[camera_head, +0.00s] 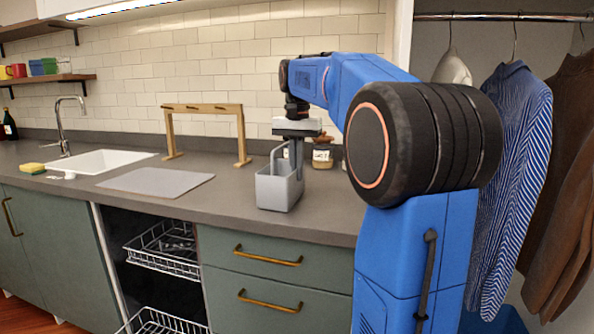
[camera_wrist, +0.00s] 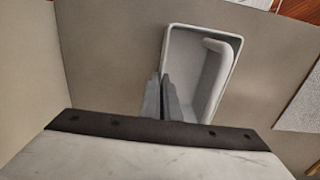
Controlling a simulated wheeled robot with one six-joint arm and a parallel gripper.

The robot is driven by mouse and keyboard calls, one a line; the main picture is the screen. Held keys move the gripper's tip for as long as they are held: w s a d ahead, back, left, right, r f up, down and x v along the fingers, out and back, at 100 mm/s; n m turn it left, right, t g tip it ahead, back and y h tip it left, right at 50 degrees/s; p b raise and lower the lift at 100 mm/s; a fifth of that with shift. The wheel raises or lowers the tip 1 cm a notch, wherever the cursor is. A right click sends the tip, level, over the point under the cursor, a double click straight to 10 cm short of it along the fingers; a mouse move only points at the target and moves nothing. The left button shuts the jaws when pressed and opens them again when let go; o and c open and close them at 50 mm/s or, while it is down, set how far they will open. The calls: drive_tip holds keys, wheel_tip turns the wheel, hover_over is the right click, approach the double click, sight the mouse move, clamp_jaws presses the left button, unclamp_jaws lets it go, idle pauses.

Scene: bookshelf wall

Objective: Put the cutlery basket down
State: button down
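The cutlery basket (camera_head: 278,193) is a grey open box with an arched handle, upright over the countertop (camera_head: 330,215) near its front edge. I cannot tell if its base touches the counter. My gripper (camera_head: 297,172) points down at the basket's right side in the head view. In the wrist view, the fingers of my gripper (camera_wrist: 165,92) are close together at the left rim of the basket (camera_wrist: 236,48) and look shut on it. The basket looks empty from above; part of its near end is hidden by my gripper.
A wooden rack (camera_head: 241,130) stands behind, left of the basket. A grey mat (camera_head: 155,182) lies left, beside the white sink (camera_head: 98,162). Small jars (camera_head: 322,158) stand close behind the basket. Below, an open dishwasher shows a pulled-out wire rack (camera_head: 165,250). Counter between mat and basket is clear.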

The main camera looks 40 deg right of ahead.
drive_tip(key=shift+f, duration=0.1)
drive_tip(key=c, duration=2)
unclamp_jaws()
wheel_tip(320, 180, up, 12)
drive_tip(key=shift+r, duration=0.1)
drive_tip(key=s+a+f+n+t, duration=0.1)
drive_tip(key=s+a+f+n, duration=0.2)
drive_tip(key=s+a+f, duration=0.3)
drive_tip(key=s+a+f+n+t, duration=0.2)
drive_tip(key=s+a+f+n, duration=0.2)
drive_tip(key=s+f, duration=0.7)
drive_tip(key=s+a+f+n+t, duration=0.1)
drive_tip(key=s+a+f+n, duration=0.2)
drive_tip(key=s+a+f, duration=0.5)
drive_tip(key=shift+s+a+f+t, duration=0.15)
drive_tip(key=shift+s+f, duration=0.1)
drive_tip(key=shift+f, duration=1.55)
drive_tip(key=shift+s+a+f+t, duration=0.1)
drive_tip(key=shift+s+f, duration=0.2)
drive_tip(key=shift+f, duration=1.55)
drive_tip(key=shift+s+a+f+t, duration=0.15)
drive_tip(key=shift+s+f, duration=0.1)
drive_tip(key=shift+f, duration=1.55)
